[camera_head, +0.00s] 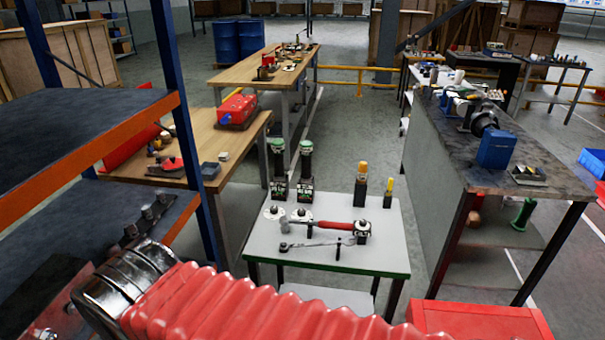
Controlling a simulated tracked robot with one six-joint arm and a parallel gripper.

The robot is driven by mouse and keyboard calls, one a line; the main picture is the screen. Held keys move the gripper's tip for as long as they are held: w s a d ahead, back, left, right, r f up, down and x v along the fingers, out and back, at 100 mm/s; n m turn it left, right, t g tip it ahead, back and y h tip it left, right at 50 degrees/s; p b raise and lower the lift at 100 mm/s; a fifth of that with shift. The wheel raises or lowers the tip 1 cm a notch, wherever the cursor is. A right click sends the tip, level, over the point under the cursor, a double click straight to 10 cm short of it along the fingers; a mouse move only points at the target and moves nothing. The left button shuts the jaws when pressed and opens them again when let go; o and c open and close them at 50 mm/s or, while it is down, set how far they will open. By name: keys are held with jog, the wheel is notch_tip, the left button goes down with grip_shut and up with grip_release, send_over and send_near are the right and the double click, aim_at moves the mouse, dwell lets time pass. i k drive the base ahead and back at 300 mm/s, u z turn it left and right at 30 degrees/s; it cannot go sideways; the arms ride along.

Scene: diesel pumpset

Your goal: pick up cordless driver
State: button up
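Two upright black tools with green tops stand side by side at the back left of a small white-topped table. The left one (278,168) and the right one (305,168) look alike. They may be cordless drivers, but they are too small to tell for sure. I cannot make out my gripper in this view. A red ribbed sleeve (250,310), seemingly part of my arm, crosses the bottom foreground and hides part of the view below the table.
The white-topped table (328,252) also holds a red-handled hammer (325,225), a wrench (315,243) and upright orange- and yellow-topped tools. A blue-orange shelf (90,150) stands close on the left. A cluttered grey workbench (455,160) stands right, with floor between.

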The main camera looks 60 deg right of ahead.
aim_at(305, 147)
jog(key=z, duration=2.1)
jog(key=k, duration=0.65)
jog(key=u, duration=0.5)
jog(key=i, duration=0.95)
jog(key=u, duration=0.2)
